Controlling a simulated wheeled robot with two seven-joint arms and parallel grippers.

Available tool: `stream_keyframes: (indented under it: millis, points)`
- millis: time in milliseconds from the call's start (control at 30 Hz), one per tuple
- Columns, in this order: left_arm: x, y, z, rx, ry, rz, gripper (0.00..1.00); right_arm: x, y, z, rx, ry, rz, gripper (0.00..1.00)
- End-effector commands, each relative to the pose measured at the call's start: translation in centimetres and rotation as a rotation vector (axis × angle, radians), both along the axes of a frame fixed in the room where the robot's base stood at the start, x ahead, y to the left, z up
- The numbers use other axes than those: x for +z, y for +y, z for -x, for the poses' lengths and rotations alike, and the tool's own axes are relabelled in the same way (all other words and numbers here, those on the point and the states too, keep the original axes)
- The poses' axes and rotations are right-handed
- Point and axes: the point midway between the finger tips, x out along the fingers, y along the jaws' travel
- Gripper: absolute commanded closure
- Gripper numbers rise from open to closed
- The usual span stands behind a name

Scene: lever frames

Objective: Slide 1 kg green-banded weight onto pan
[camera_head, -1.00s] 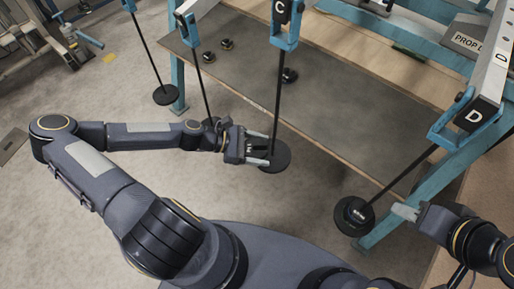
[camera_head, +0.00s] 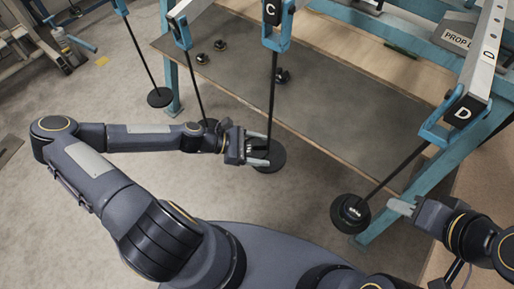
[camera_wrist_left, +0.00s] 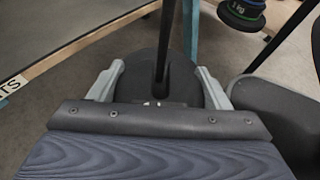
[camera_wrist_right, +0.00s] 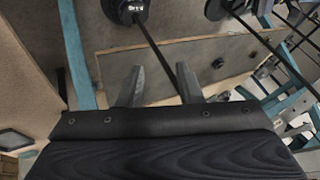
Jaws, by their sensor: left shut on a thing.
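My left gripper (camera_head: 262,153) is shut on the round black pan (camera_head: 277,161) at the foot of hanger C's rod. In the left wrist view the fingers sit on either side of the pan (camera_wrist_left: 183,75), with the rod rising between them. Dark weights (camera_head: 352,208) sit on hanger D's pan. In the left wrist view this stack (camera_wrist_left: 242,15) shows a green band and a blue band; its number label is hard to read. My right gripper (camera_head: 397,206) is open and empty beside it. In the right wrist view its fingers (camera_wrist_right: 158,88) are apart, with a rod crossing beyond them.
Several small dark weights (camera_head: 282,75) lie on the grey bench (camera_head: 340,95) behind hanger C. Two other hangers end in black pans further left, one at its pan (camera_head: 159,97). A teal post (camera_head: 405,200) stands behind the right stack. Open floor lies at the left.

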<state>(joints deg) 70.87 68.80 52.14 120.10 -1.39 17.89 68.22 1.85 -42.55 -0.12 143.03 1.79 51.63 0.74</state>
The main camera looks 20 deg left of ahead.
Motion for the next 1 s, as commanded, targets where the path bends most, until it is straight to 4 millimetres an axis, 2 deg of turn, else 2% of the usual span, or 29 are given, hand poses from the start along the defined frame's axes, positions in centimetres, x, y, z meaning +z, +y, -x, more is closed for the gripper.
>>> stream_keyframes:
  millis: [700, 1000]
  points:
    - [0.1, -1.8, -0.6, -0.003, 0.000, 0.002, 0.75, 0.2, 0.0, 0.0, 0.000, 0.000, 0.000, 0.68]
    - [0.1, -1.9, -0.6, -0.002, -0.001, 0.002, 0.75, 0.2, 0.0, 0.0, 0.000, 0.000, 0.000, 0.68]
